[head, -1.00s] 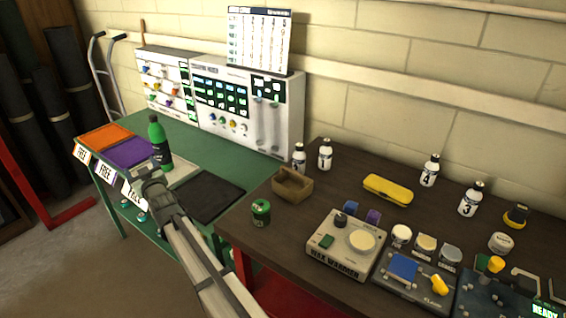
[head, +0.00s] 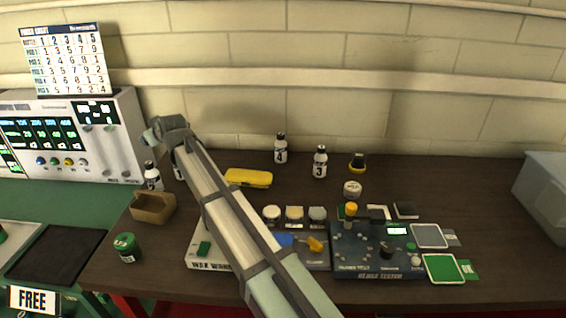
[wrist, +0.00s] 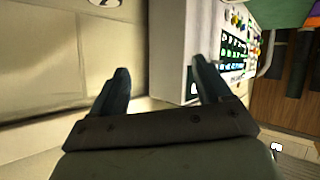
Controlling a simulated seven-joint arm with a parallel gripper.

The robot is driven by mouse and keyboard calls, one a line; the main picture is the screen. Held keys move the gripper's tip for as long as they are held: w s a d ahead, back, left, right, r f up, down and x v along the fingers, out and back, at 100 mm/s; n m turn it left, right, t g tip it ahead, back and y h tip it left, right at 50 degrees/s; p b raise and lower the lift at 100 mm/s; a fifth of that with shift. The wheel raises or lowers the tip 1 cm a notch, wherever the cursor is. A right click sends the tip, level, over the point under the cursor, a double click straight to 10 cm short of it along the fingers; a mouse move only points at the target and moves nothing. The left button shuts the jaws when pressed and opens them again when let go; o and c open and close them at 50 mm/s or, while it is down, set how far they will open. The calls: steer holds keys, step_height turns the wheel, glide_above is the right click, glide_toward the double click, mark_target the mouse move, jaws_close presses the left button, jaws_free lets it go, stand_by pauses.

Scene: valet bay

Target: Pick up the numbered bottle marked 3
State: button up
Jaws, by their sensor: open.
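The numbered bottle marked 3 (head: 320,162) stands upright on the dark brown table, near the back wall in the head view. It is white with a dark cap, and its 3 faces the camera. The bottle marked 4 (head: 280,151) stands just left of it. My gripper (head: 158,132) is to the left, above the table's back left part and well apart from bottle 3. In the wrist view my gripper (wrist: 163,76) is open with nothing between its fingers, and no bottle shows there.
Another white bottle (head: 153,177) stands at the table's left, and one is partly hidden by my arm. A yellow case (head: 248,178), wooden box (head: 153,206) and green can (head: 126,247) lie around. Testing devices (head: 375,262) fill the front. A grey bin (head: 545,190) stands far right.

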steer(key=w+d+m+h, duration=0.15)
steer(key=w+d, duration=0.35)
steer(key=d, duration=0.9)
steer(key=m+g+h, duration=0.2)
steer(key=g+h, duration=0.3)
steer(key=g, duration=0.1)
glide_toward(323, 154)
steer(key=shift+x, duration=6.4)
steer(key=shift+w, duration=0.15)
steer(key=shift+c, duration=0.2)
steer(key=shift+t, duration=0.3)
steer(key=c, duration=1.2)
steer(key=shift+r, duration=0.15)
